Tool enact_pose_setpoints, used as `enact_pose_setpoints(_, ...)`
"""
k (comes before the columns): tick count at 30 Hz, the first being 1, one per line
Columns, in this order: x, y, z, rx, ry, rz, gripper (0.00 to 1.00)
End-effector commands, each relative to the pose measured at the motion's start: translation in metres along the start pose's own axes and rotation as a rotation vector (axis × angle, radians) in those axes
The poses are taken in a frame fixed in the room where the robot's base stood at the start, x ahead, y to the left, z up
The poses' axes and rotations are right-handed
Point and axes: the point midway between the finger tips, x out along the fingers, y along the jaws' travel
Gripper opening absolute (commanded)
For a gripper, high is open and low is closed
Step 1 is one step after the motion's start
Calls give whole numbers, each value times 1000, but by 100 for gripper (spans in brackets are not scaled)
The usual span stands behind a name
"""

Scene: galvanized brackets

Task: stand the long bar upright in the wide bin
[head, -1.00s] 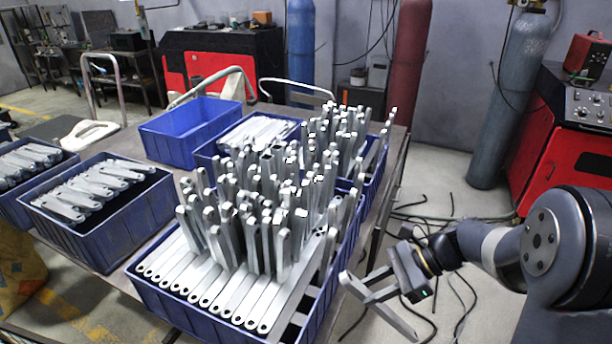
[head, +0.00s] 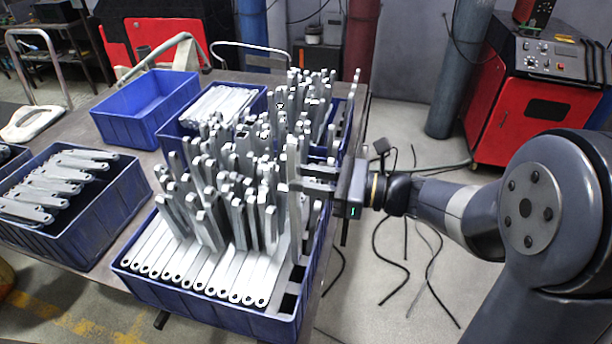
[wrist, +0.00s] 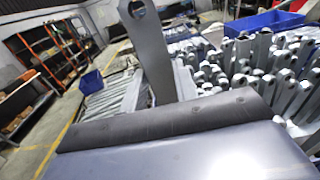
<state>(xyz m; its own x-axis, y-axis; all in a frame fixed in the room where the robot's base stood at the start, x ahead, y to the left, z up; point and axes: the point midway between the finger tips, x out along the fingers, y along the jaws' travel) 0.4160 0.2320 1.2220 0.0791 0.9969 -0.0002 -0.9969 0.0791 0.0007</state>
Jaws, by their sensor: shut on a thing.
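The wide blue bin (head: 205,311) stands at the front of the table in the head view, with many grey bars upright in it and a row of bars lying flat along its front. My gripper (head: 302,187) reaches in from the right over the bin's right side, shut on a long grey bar (head: 294,228). The bar is roughly upright, its lower end down by the bin's front right. I cannot tell whether it touches the bottom. In the wrist view the held bar (wrist: 148,55) shows its holed upper end; the fingers are hidden there.
Upright bars (head: 235,205) crowd the bin just left of the held bar. Dark gaps show at its front right. An empty blue bin (head: 150,125) stands behind, and a bin of flat bars (head: 75,235) stands left. Cables lie on the floor at right.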

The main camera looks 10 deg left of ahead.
Motion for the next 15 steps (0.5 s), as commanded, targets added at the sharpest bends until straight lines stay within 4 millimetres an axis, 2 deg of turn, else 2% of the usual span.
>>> enact_pose_setpoints(1,0,0,-7,-1,-1,0,0)
enact_pose_setpoints(15,0,0,-39,0,-1,1,0)
